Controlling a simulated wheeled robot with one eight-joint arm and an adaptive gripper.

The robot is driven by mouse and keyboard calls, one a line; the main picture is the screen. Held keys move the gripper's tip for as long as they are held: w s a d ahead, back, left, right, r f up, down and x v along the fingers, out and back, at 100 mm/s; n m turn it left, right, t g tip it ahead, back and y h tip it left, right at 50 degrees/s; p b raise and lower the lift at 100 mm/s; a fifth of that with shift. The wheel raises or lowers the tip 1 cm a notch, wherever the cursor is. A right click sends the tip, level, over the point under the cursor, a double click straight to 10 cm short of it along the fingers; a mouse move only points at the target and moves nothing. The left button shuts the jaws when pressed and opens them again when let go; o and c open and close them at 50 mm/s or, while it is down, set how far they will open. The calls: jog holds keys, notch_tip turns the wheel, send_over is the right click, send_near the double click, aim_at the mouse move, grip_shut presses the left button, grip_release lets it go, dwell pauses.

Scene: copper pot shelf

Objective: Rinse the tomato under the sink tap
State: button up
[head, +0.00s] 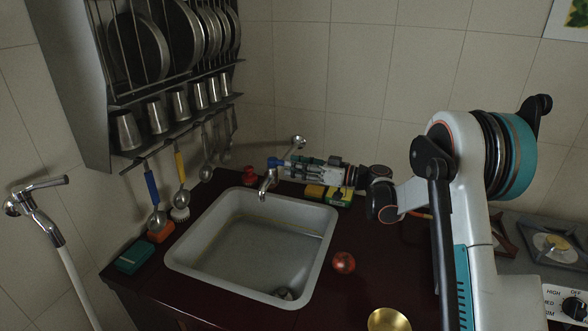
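The tomato (344,262) is a round red thing lying on the dark counter just right of the sink's right rim. The grey sink (186,247) looks empty, with a drain near its front right corner. The metal tap (266,184) reaches over the sink's back edge, and no water shows. My gripper (277,163) is at the back of the sink, beside and partly above the tap, well away from the tomato. It points left and is too small to tell whether it is open or shut, or whether it touches the tap.
A yellow and green sponge (338,197) lies behind the sink, close to my arm. A small red thing (250,175) stands at the back left. A brass bowl (389,320) is at the front and a stove (548,245) at right. A rack (107,118) hangs left.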

aim_at(276, 164)
jog(key=shift+w+a, duration=0.2)
jog(key=shift+a, duration=0.2)
grip_shut()
jog(key=shift+s, duration=0.1)
jog(key=shift+s+a+m+t+h+b, duration=0.25)
jog(key=shift+s+a+m+t+h, duration=0.15)
jog(key=shift+m+t+h, duration=0.6)
jog(key=shift+s+a+m+t+h+b, duration=0.25)
jog(key=shift+s+m+t+h, duration=0.45)
jog(key=shift+t, duration=0.55)
jog(key=shift+s+a+m+t+h+b, duration=0.3)
jog(key=shift+m+t+h, duration=0.4)
jog(key=shift+m+t, duration=0.4)
